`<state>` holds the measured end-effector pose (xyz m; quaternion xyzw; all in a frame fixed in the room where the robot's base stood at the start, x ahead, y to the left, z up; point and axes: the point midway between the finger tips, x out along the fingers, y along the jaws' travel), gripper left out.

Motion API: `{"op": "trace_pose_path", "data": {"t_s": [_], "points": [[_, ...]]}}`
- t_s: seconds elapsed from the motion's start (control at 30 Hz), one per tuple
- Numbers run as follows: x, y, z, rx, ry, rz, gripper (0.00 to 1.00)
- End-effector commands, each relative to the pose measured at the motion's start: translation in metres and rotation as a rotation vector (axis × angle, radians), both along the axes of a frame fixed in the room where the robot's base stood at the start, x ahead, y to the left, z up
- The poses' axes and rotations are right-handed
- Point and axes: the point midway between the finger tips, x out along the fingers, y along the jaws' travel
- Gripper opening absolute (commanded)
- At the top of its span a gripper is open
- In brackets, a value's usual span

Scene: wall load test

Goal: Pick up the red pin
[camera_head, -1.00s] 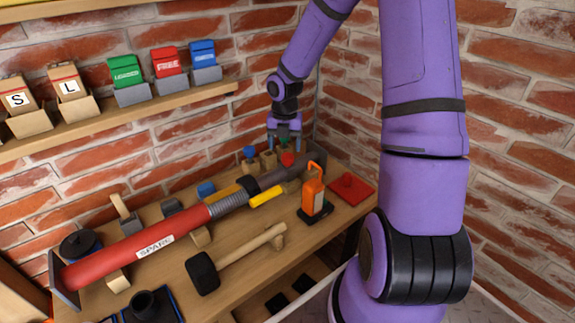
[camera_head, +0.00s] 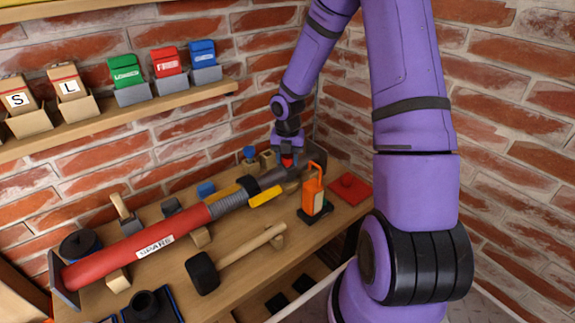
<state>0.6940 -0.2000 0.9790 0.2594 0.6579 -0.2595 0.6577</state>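The red pin (camera_head: 287,161) is a small red spot at the far right end of the bench, just below my gripper (camera_head: 288,157). My gripper points down and is low over the pin, with its fingers around or beside it. The fingers are small and partly lost against the dark tube behind, so I cannot tell whether they touch the pin or are closed. A blue-topped pin (camera_head: 249,154) stands to the left. The green-topped pin is hidden behind my gripper.
A long red tube marked SPARE (camera_head: 140,243) lies across the bench close to the pins. A mallet (camera_head: 205,272) lies in front. Brick walls are close behind and right.

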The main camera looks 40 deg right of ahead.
Motion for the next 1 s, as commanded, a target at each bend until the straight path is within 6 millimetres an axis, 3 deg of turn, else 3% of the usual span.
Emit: {"op": "trace_pose_path", "data": {"t_s": [0.37,0.8,1.0], "points": [[0.001,0.0,0.005,-0.001,-0.002,-0.001,0.14],[0.0,-0.001,0.079,-0.001,-0.003,-0.001,0.14],[0.0,0.0,0.098,-0.001,-0.002,0.0,0.14]]}}
